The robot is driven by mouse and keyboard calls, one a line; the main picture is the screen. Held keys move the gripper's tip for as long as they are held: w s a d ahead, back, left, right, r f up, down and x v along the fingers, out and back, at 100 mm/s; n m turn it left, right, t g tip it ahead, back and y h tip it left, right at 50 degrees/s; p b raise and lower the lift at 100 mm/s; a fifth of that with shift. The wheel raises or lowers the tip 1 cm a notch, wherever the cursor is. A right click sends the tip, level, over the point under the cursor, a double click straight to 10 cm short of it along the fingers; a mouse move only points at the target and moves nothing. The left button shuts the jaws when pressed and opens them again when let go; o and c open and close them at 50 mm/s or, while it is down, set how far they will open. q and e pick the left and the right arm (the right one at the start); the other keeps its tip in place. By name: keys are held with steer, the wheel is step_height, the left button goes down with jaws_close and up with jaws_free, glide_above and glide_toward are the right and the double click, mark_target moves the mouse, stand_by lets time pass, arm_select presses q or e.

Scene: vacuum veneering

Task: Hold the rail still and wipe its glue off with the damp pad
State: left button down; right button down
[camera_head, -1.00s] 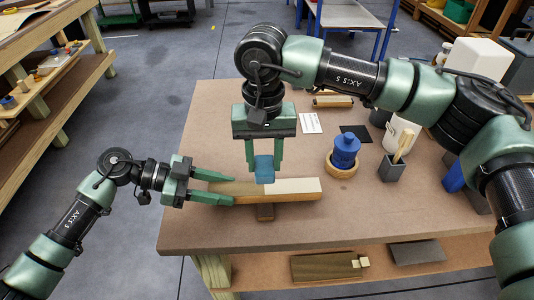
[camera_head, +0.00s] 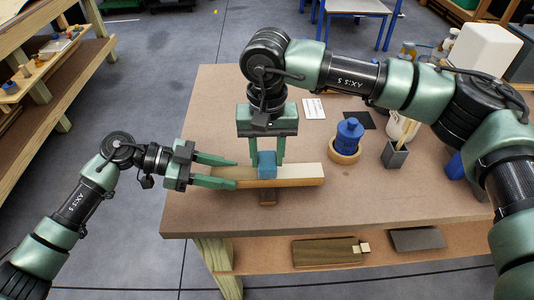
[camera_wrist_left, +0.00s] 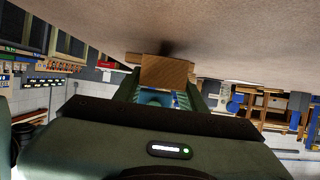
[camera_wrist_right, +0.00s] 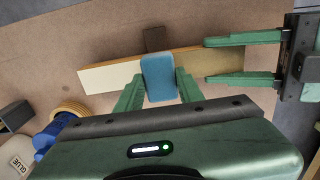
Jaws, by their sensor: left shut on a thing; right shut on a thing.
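The rail (camera_head: 305,174) lies crosswise near the table's front, over a small brown block (camera_head: 268,197). Its top is pale cream at the right and darker brown toward the left. My left gripper (camera_head: 236,172) is shut on its left end, one finger along each long side. My right gripper (camera_head: 267,150) points down and is shut on the blue pad (camera_head: 267,167), which is at the rail's top near the middle. In the right wrist view the pad (camera_wrist_right: 158,78) covers the rail's (camera_wrist_right: 110,76) width where pale meets brown. Its underside is hidden.
A blue bottle (camera_head: 349,135) stands in a round wooden holder (camera_head: 344,156) right of the rail. A grey cup (camera_head: 394,156) with wooden sticks stands farther right. A white card (camera_head: 314,109) and a dark sheet (camera_head: 357,120) lie behind. The table's front right is clear.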

mark_target(289, 172)
steer(key=shift+f, duration=0.6)
steer(key=shift+d, duration=0.1)
stand_by(0.3)
steer(key=shift+d+f, duration=0.15)
steer(key=shift+d, duration=3.05)
steer(key=shift+d+r, duration=0.15)
steer(key=shift+d, duration=1.1)
steer(key=shift+d+r, duration=0.1)
steer(key=shift+d, duration=1.15)
steer(key=shift+a, duration=0.2)
steer(key=shift+a+f, duration=0.15)
steer(key=shift+a, duration=1.4)
steer(key=shift+a+f, duration=0.1)
steer(key=shift+a, duration=1.45)
steer(key=shift+a+r, duration=0.15)
steer(key=shift+a, duration=1.15)
steer(key=shift+a+r, duration=0.1)
steer(key=shift+a, duration=1.15)
